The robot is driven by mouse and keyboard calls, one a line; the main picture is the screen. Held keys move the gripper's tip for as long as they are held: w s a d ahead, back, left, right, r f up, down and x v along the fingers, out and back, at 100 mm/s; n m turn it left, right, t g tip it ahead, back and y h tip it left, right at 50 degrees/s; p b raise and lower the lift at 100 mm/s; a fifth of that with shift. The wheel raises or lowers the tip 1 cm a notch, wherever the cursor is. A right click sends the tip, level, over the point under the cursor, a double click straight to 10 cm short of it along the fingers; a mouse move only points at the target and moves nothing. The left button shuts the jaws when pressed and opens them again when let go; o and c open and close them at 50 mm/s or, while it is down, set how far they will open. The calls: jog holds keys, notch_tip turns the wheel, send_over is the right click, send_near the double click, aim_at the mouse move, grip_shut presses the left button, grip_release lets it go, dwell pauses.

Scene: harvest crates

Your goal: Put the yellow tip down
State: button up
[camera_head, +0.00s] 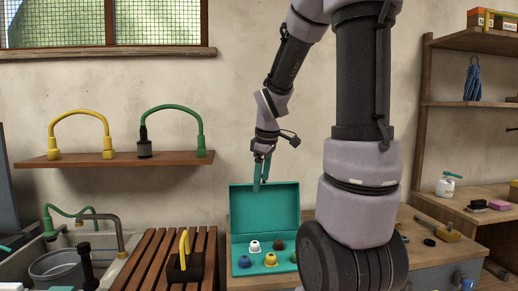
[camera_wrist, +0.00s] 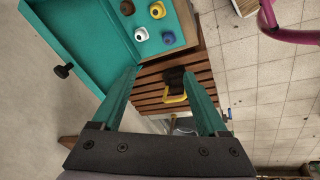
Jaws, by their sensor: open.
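The yellow tip (camera_head: 270,259) sits in the front row of the open teal case (camera_head: 265,208), between a blue tip (camera_head: 244,261) and another tip partly hidden by my arm. It also shows near the top of the wrist view (camera_wrist: 157,10). A white tip (camera_head: 254,246) and a brown tip (camera_head: 279,245) stand behind it. My gripper (camera_head: 261,182) is above the case, in front of its raised lid in the picture. Its teal fingers (camera_wrist: 162,74) are apart with nothing between them, clear of the tips.
A slatted wooden rack (camera_head: 145,262) left of the case carries a dark block with a yellow handle (camera_head: 184,242). A sink with a bucket (camera_head: 55,268) is further left. A wall shelf (camera_head: 122,158) holds yellow and green hoses. Wooden shelves (camera_head: 470,105) stand at right.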

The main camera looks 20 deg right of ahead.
jog(key=s+a+r+m+t+y, duration=0.2)
jog(key=s+a+r+m+t, duration=0.2)
jog(key=s+a+r+m, duration=0.3)
jog(key=s+r+m, duration=0.5)
jog(key=s+m, duration=0.1)
jog(key=s, duration=0.1)
